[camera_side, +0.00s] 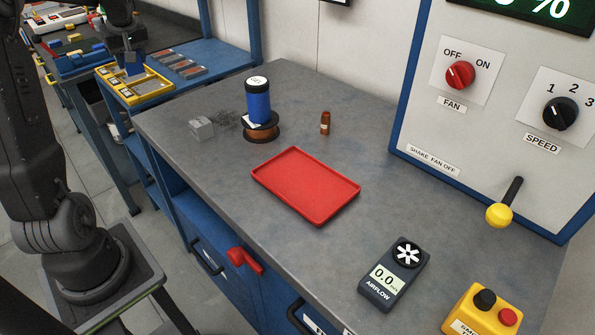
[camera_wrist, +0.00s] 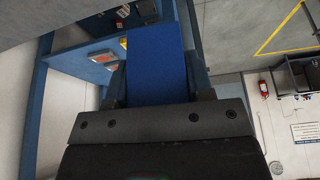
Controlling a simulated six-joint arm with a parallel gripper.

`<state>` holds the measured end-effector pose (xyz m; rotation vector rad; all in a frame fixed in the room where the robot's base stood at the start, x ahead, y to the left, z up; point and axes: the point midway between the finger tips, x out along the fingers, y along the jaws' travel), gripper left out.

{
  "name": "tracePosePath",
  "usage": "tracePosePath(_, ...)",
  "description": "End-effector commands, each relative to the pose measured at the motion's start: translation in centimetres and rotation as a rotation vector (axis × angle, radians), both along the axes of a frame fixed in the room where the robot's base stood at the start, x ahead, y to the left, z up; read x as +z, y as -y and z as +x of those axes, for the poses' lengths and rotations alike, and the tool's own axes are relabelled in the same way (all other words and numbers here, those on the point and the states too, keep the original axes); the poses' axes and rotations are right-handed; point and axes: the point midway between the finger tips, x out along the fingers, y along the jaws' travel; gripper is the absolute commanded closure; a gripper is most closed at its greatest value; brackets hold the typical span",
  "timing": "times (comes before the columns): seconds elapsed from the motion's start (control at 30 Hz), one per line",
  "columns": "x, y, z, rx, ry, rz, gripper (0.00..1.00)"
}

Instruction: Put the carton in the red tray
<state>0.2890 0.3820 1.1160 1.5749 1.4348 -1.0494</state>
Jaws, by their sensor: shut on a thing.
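My gripper (camera_side: 128,54) is at the upper left of the side view, by the yellow organiser. It is shut on a blue box-shaped thing, which I take as the carton (camera_side: 133,66). In the wrist view the carton (camera_wrist: 158,76) shows as a plain blue face between the two dark fingers. The red tray (camera_side: 305,187) lies flat and empty on the grey bench, far to the right of my gripper and nearer the side camera. The red tray is not visible in the wrist view.
A blue canister on a copper-coloured spool (camera_side: 262,130), a small brown bottle (camera_side: 325,123) and a clear block (camera_side: 201,128) stand behind the tray. An airflow meter (camera_side: 394,275) and yellow button box (camera_side: 482,312) are at front right. The bench (camera_side: 215,185) is clear around the tray.

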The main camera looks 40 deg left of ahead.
Motion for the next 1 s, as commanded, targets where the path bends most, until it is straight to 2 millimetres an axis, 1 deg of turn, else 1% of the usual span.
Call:
tracePosePath(0.03, 1.0, 0.0, 0.0, -0.001, 0.002, 0.003, 0.78)
tracePosePath(0.1, 1.9, 0.3, 0.3, -0.008, 0.001, 0.000, 0.78)
tracePosePath(0.27, 1.8, 3.0, 2.4, -0.061, 0.000, -0.002, 0.78)
tracePosePath(0.37, 1.8, 5.1, 3.9, -0.102, 0.000, -0.003, 0.78)
tracePosePath(0.47, 1.9, 7.9, 5.7, -0.154, 0.000, -0.004, 0.78)
tracePosePath(0.57, 1.9, 11.7, 7.6, -0.222, -0.001, -0.004, 0.78)
tracePosePath(0.6, 1.9, 13.5, 8.3, -0.254, -0.001, -0.004, 0.78)
tracePosePath(0.67, 1.9, 16.4, 9.4, -0.306, -0.002, -0.005, 0.78)
tracePosePath(0.7, 1.9, 18.5, 9.9, -0.341, -0.001, -0.005, 0.78)
tracePosePath(0.73, 1.9, 20.0, 10.3, -0.367, -0.001, -0.005, 0.78)
tracePosePath(0.77, 1.9, 21.6, 10.6, -0.394, -0.002, -0.006, 0.78)
tracePosePath(0.8, 1.9, 23.6, 10.9, -0.429, -0.001, -0.005, 0.78)
tracePosePath(0.87, 1.9, 26.6, 11.1, -0.480, -0.003, -0.004, 0.78)
tracePosePath(0.9, 1.9, 28.4, 11.2, -0.513, -0.002, -0.003, 0.78)
tracePosePath(1.0, 1.8, 32.3, 11.0, -0.580, -0.002, -0.002, 0.78)
